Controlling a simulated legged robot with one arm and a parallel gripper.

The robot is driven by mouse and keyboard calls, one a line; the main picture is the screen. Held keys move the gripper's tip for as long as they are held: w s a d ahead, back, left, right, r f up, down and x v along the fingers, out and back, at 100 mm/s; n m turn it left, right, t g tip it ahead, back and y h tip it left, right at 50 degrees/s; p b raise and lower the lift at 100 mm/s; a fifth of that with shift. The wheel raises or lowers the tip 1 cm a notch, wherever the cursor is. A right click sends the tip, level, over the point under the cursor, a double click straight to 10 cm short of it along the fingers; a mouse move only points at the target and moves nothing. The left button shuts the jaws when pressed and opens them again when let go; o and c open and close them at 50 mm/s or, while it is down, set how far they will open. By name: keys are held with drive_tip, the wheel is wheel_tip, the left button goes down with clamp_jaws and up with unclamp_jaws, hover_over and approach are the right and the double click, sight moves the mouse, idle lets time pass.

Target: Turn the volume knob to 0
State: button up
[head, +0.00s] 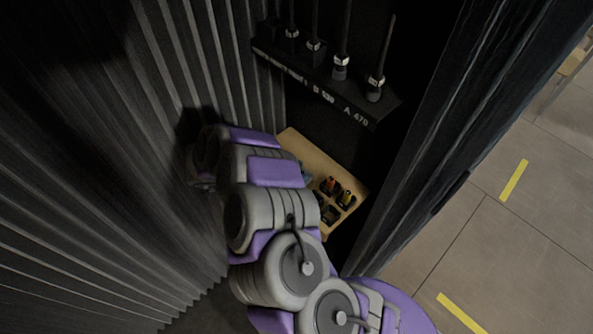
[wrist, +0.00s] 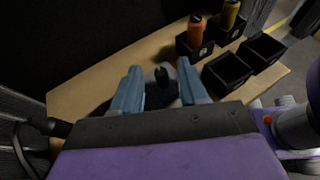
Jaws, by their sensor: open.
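A small dark knob (wrist: 161,77) stands on a dark round base on the wooden shelf in the wrist view. My gripper (wrist: 164,73) is open, with one blue finger to the left of the knob and one to the right. In the picture, gaps show between the knob and both fingers. The lower part of the base is hidden by my gripper, and I cannot read any volume marking. In the head view my own arm hides the knob, and only a bit of blue at the gripper shows by the shelf.
On the wooden shelf (wrist: 85,98) stand black open boxes (wrist: 226,75), two holding an orange bottle (wrist: 196,32) and a yellow-brown bottle (wrist: 230,14). A black rack (head: 325,85) with upright antennas is above the shelf. Dark corrugated walls (head: 90,190) close in the left side.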

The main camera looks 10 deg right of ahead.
drive_tip(key=shift+d+f, duration=0.1)
clamp_jaws()
idle(0.4)
